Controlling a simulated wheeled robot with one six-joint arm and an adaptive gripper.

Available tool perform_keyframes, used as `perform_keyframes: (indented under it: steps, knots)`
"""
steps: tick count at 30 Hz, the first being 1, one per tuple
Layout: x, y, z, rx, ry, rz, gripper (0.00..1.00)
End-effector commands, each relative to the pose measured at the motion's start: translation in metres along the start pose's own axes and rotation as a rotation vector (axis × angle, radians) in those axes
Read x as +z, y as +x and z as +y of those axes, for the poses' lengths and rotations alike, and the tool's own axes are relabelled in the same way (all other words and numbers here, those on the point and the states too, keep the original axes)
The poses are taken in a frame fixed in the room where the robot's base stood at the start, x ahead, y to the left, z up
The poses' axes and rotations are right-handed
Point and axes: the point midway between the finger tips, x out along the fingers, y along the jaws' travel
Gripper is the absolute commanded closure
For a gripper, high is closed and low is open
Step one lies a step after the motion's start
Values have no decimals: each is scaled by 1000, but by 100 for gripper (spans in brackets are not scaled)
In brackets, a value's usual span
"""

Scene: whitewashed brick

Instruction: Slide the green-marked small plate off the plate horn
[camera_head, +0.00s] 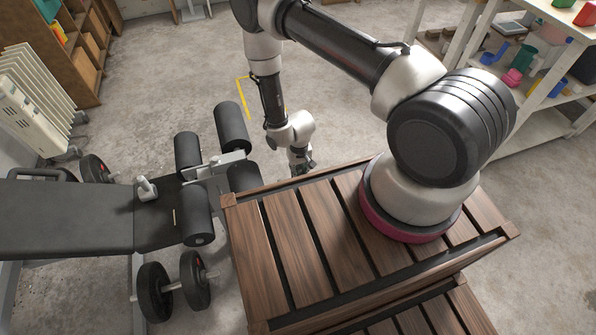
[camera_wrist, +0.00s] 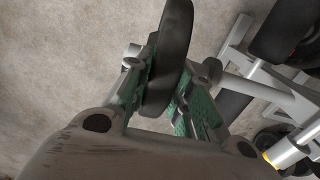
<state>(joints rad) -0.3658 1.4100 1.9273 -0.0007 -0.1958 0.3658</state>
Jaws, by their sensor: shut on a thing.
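In the wrist view my gripper (camera_wrist: 168,85) has its green-padded fingers on both faces of a dark round plate (camera_wrist: 176,35), seen nearly edge-on, and is shut on it. A grey metal bar, which looks like the plate horn (camera_wrist: 240,88), runs from the bench frame towards the plate. A short grey end shows on the plate's other side, so the plate seems to be still around the horn. No green mark on the plate can be made out. In the head view my gripper (camera_head: 300,168) is small, beyond the wooden deck edge; the plate is hidden there.
A weight bench (camera_head: 70,215) with black foam rollers (camera_head: 232,125) stands at the left. A slatted wooden platform (camera_head: 290,240) is under my arm's base. Shelves (camera_head: 540,85) stand at the right.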

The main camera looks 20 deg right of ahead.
Motion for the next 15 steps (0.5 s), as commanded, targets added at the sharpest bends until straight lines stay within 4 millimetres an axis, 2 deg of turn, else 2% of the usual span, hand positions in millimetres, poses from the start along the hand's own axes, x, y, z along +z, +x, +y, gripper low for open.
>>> perform_keyframes:
  steps: [15]
  knots:
    - [0, 0, 24, 0, 2, 0, 100]
